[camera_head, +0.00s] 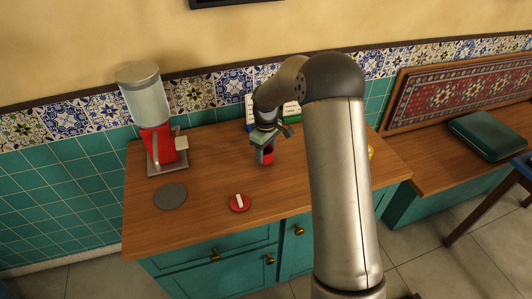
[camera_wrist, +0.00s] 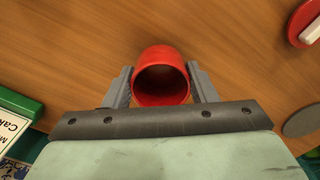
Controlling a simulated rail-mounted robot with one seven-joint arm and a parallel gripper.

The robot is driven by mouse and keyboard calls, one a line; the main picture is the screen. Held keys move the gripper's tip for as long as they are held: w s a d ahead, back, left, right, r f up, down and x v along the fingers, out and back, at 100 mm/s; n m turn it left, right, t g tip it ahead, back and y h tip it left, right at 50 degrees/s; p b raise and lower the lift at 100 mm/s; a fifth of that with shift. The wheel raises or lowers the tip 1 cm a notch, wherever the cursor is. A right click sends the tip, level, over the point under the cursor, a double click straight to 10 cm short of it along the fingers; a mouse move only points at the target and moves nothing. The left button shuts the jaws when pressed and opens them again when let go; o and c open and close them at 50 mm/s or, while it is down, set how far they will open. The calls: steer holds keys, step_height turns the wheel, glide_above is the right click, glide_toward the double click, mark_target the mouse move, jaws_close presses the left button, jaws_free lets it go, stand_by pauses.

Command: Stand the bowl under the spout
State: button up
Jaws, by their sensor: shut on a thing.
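My gripper (camera_head: 264,151) is shut on the red bowl (camera_head: 268,157) over the middle of the wooden counter. In the wrist view the deep, cup-like bowl (camera_wrist: 161,60) sits between the two grey fingers of my gripper (camera_wrist: 161,72), its open mouth facing the camera. Whether its base touches the counter is unclear. The samovar (camera_head: 148,100), a pale cylinder with a grey lid above a red lower part, stands at the counter's left back on a grey base. The bowl is to its right, apart from it. The spout is too small to make out surely.
A red lid with a white handle (camera_head: 239,203) and a grey round disc (camera_head: 171,196) lie on the counter (camera_head: 210,165) in front. Green-and-white boxes (camera_head: 291,111) stand behind my gripper. A yellow thing (camera_head: 371,152) is partly hidden by my arm.

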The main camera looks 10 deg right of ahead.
steer(key=shift+f, duration=0.75)
steer(key=shift+f, duration=0.15)
steer(key=o, duration=1.1)
